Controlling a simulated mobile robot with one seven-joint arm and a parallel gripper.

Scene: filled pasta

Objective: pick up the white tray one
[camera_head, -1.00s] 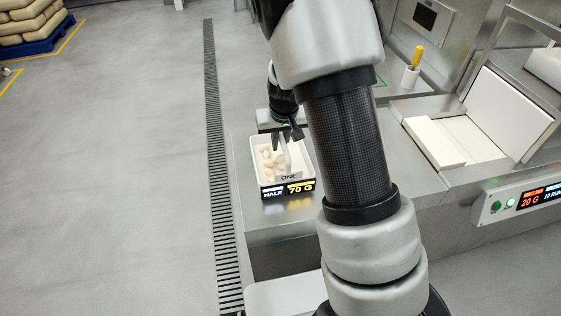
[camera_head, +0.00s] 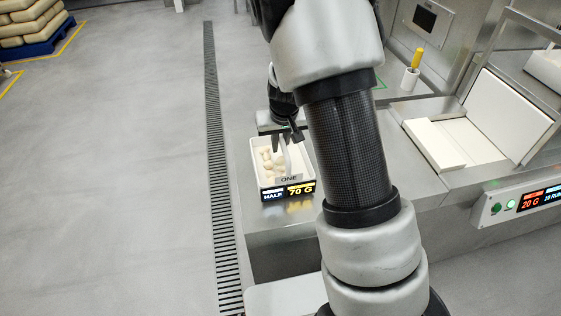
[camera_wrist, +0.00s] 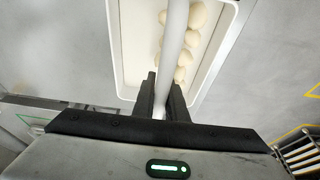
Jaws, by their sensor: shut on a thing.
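The white tray one (camera_head: 282,178) is an open rectangular tray with the label "ONE" on its front. It holds several pale dough pieces (camera_head: 268,160) and has a light handle bar (camera_wrist: 173,45) running over its middle. In the wrist view, the tray (camera_wrist: 118,60) fills the upper middle. My gripper (camera_head: 283,139) reaches down over the tray, and in the wrist view my gripper (camera_wrist: 163,95) has its two dark fingers shut on the handle from both sides. I cannot tell whether the tray touches the counter.
A display reading "HALF 70 G" (camera_head: 288,192) is at the tray's front on the steel counter (camera_head: 290,232). A floor drain (camera_head: 218,180) runs at left. A white-lined machine bay (camera_head: 440,140) and a cup with a yellow handle (camera_head: 411,78) stand at right.

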